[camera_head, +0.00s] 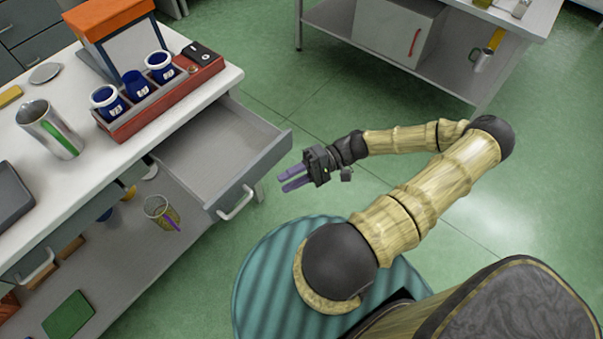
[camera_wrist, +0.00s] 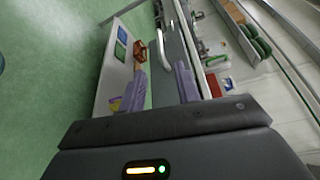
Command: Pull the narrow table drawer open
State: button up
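A grey drawer (camera_head: 222,150) of the white-topped table stands pulled well out, and its inside looks empty. Its pale bar handle (camera_head: 237,204) is on the drawer front. My gripper (camera_head: 288,181) is off to the right of the drawer front, apart from the handle. Its two purple fingers are spread with nothing between them. In the wrist view my gripper (camera_wrist: 163,85) also shows open, with a pale handle (camera_wrist: 164,44) on a grey front beyond the fingers; I cannot tell for sure which drawer's handle it is.
A second handle (camera_head: 37,267) shows at lower left on the same table. The tabletop bears a red caddy (camera_head: 160,104) with blue jars and a metal pitcher (camera_head: 49,130). A glass (camera_head: 158,209) stands on the lower shelf. Green floor (camera_head: 300,110) is clear beyond the gripper.

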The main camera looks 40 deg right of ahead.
jog(key=d, duration=0.3)
jog(key=shift+s+d+r, duration=0.15)
jog(key=shift+s, duration=0.05)
dwell(0.3)
jog(key=s+a+f+g+h, duration=0.1)
jog(key=a+f+g+h, duration=0.1)
jog(key=a+g+h, duration=0.25)
jog(key=w+a+r+n+t+h, duration=0.2)
jog(key=a+r+t+h, duration=0.1)
jog(key=r+h, duration=0.4)
jog(key=w+a+r+n+t+h, duration=0.1)
jog(key=w+a+r+t+h, duration=0.15)
jog(key=r+h, duration=0.5)
notch_tip(320, 180, up, 14)
jog(key=y+p, duration=0.2)
jog(key=p, duration=1)
jog(key=shift+a, duration=0.35)
